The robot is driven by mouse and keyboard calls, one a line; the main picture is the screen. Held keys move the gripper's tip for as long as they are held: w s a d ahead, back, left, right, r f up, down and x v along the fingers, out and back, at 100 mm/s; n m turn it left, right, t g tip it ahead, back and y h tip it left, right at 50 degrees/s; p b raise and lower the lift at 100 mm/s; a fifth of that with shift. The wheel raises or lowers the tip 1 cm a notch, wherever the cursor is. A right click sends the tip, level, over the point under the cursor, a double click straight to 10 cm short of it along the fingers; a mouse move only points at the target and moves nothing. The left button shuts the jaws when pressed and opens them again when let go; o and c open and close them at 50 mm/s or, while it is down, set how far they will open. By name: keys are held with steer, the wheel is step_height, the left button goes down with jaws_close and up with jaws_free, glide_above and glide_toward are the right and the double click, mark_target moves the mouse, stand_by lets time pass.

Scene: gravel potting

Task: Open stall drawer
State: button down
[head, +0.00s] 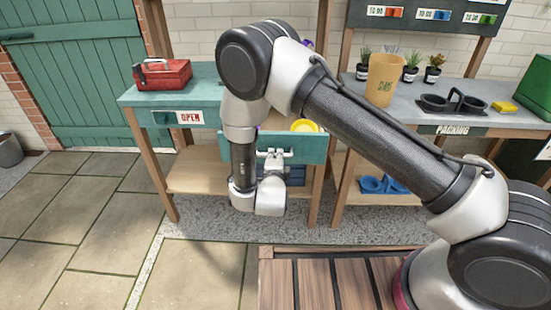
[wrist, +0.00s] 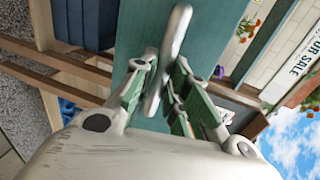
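The teal stall (head: 140,97) stands left of centre in the head view. Its right drawer (head: 308,148) has a teal front that stands out from the stall, with a yellow round thing (head: 305,125) showing just above its top edge. My gripper (head: 272,156) is at the drawer front. In the wrist view, the silver bar handle (wrist: 175,40) runs between the two fingers of my gripper (wrist: 165,75), which are closed in on it from both sides. The teal drawer front (wrist: 215,30) lies behind. My arm hides part of the stall and drawer.
A red toolbox (head: 162,74) is on the stall top, above an OPEN sign (head: 190,117). At right, a grey potting bench (head: 450,95) carries a tan container (head: 383,78) and small plants. A slatted wooden surface (head: 330,285) is in front. Paving at left is clear.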

steer(key=f+v, duration=0.1)
steer(key=v, duration=0.7)
steer(key=shift+s+f, duration=0.45)
steer(key=shift+f, duration=0.2)
steer(key=c, duration=1.4)
jaws_free()
steer(key=shift+w+r, duration=0.1)
